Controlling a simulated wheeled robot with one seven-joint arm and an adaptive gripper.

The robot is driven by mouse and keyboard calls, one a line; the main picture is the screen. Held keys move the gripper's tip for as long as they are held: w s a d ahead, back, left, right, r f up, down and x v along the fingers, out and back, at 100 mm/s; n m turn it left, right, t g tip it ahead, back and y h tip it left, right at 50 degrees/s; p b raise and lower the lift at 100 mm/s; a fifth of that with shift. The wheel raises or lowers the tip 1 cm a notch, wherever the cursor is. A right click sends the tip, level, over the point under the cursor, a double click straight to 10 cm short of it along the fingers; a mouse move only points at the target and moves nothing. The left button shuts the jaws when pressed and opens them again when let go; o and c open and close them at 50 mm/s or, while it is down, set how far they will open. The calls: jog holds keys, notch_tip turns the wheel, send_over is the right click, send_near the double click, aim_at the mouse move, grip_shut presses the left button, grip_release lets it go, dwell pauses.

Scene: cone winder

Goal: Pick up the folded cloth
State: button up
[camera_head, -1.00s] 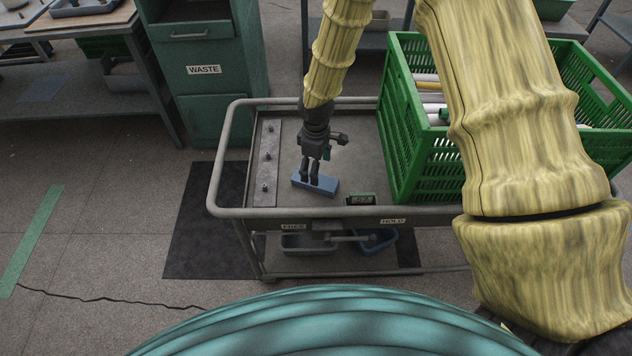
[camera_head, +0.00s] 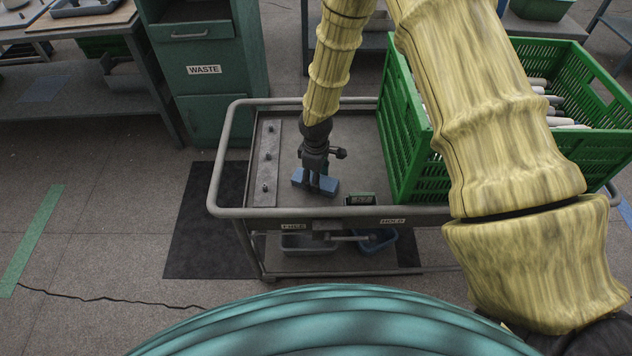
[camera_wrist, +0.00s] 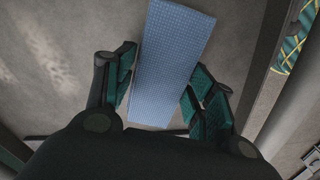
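The folded cloth (camera_head: 327,184) is a blue, flat-topped block lying on the grey cart top (camera_head: 350,150). In the wrist view the cloth (camera_wrist: 170,62) is a long blue strip with a fine check. My gripper (camera_head: 314,188) points down over the cloth in the head view, its fingers hiding the cloth's middle. In the wrist view my gripper (camera_wrist: 158,97) is open, with one green-padded finger on each side of the cloth's near part. A gap shows between the right pads and the cloth; the left pads are close to its edge, and contact is unclear.
A green crate (camera_head: 405,150) with pale tubes stands on the cart, right of the cloth. A metal strip with pegs (camera_head: 265,165) lies on the left. A small dark display (camera_head: 360,199) sits near the front edge. A rail (camera_head: 225,160) borders the cart.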

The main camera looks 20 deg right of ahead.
jog(key=c, duration=0.4)
jog(key=shift+r, duration=0.15)
notch_tip(320, 180, up, 10)
dwell(0.4)
